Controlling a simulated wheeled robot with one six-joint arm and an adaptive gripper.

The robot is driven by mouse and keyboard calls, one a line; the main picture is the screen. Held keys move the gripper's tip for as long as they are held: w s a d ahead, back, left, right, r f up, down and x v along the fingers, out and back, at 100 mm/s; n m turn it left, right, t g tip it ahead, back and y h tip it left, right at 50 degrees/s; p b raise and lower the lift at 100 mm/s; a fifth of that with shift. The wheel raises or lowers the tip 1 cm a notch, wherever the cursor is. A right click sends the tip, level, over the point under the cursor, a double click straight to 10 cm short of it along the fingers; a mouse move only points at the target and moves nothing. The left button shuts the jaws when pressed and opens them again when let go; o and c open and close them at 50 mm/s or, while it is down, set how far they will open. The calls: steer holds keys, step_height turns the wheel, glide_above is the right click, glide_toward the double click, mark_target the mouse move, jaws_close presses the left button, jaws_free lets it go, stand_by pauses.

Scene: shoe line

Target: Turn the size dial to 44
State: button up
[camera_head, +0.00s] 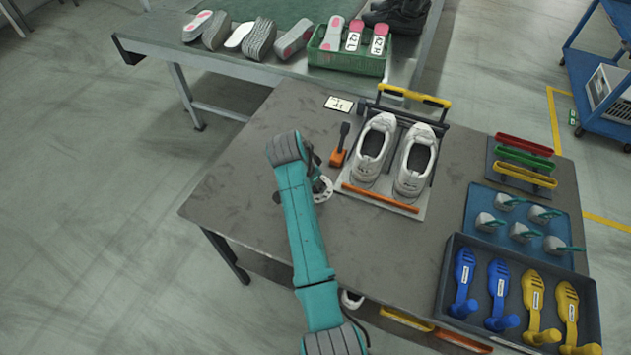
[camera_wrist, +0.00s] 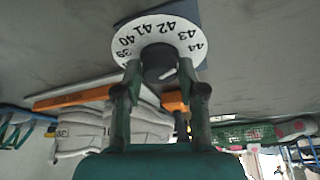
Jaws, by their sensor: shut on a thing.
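The size dial shows in the wrist view as a white round plate (camera_wrist: 128,47) with black numbers from 39 to 44, and a dark knob (camera_wrist: 157,56) in its middle. A short white mark on the knob slants up to the right, roughly toward the 44 side; I cannot tell exactly which number it meets. My gripper (camera_wrist: 158,70) has one finger on each side of the knob and is shut on it. In the head view, the dial plate (camera_head: 325,190) shows only partly beside my arm, which hides the knob and fingers.
Farther right are coloured handles (camera_head: 524,145), a blue mat (camera_head: 480,197) and a dark tray (camera_head: 449,268). The table's left part is clear.

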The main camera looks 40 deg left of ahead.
steer(key=m+h, duration=0.1)
steer(key=m, duration=0.3)
steer(key=shift+a+f+m+g+h, duration=0.1)
steer(key=shift+m+g+h, duration=0.3)
stand_by(0.4)
steer(key=o, duration=1.1)
steer(key=shift+o, duration=0.2)
steer(key=v, duration=1.2)
steer(key=shift+a, duration=0.2)
